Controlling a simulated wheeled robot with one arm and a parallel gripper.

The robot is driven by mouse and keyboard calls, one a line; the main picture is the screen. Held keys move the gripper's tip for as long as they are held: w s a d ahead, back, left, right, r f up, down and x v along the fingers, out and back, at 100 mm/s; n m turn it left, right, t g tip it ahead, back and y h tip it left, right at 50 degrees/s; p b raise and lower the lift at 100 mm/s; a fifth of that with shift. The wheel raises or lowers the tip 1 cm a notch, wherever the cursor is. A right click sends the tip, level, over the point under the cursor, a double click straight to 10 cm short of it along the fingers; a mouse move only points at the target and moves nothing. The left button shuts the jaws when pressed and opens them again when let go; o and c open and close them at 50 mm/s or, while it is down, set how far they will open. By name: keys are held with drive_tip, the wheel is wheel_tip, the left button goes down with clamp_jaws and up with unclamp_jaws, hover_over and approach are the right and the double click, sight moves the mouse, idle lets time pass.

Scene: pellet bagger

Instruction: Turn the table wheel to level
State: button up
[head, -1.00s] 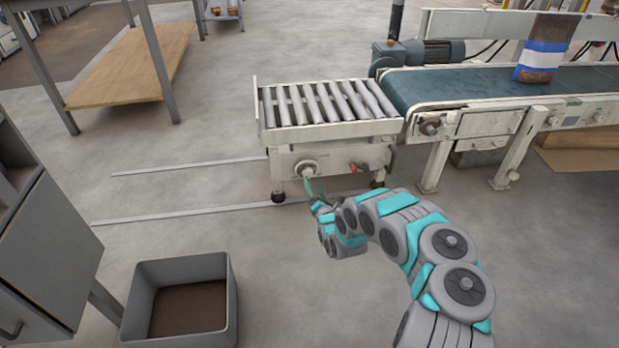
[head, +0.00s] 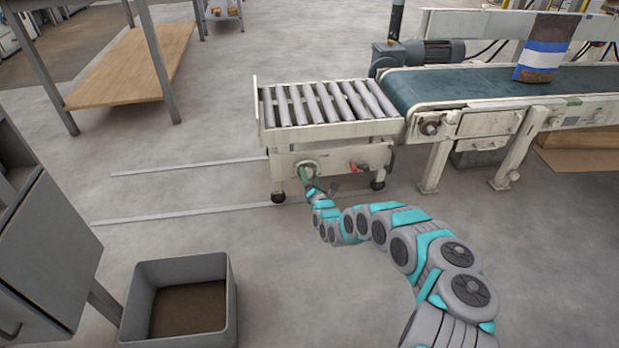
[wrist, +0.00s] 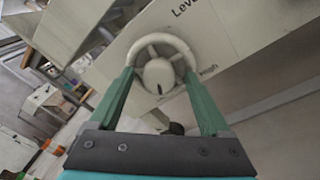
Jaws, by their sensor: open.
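The roller table (head: 330,108) stands at the left end of the belt conveyor. Its pale wheel (head: 306,169) is on the front panel, left of a red handle (head: 358,166). In the wrist view the wheel (wrist: 160,70) is a cream spoked ring with a round hub bearing a dark mark. Lettering by it begins "Leve", and "High" is at its right. My gripper (head: 305,178) is at the wheel. In the wrist view its green fingers (wrist: 163,88) are open, one on each side of the wheel's lower half; I cannot tell if they touch the rim.
The belt conveyor (head: 480,85) carries a bag (head: 544,50) with a blue and white band. A grey bin (head: 133,305) stands on the floor at the lower left. Two floor rails (head: 180,213) run left from the table. The floor between bin and table is clear.

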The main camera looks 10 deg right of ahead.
drive_tip(key=shift+c, duration=0.2)
clamp_jaws()
idle(0.4)
drive_tip(key=shift+a+f+b, duration=0.15)
drive_tip(key=shift+f+b, duration=0.05)
drive_tip(key=shift+b, duration=1)
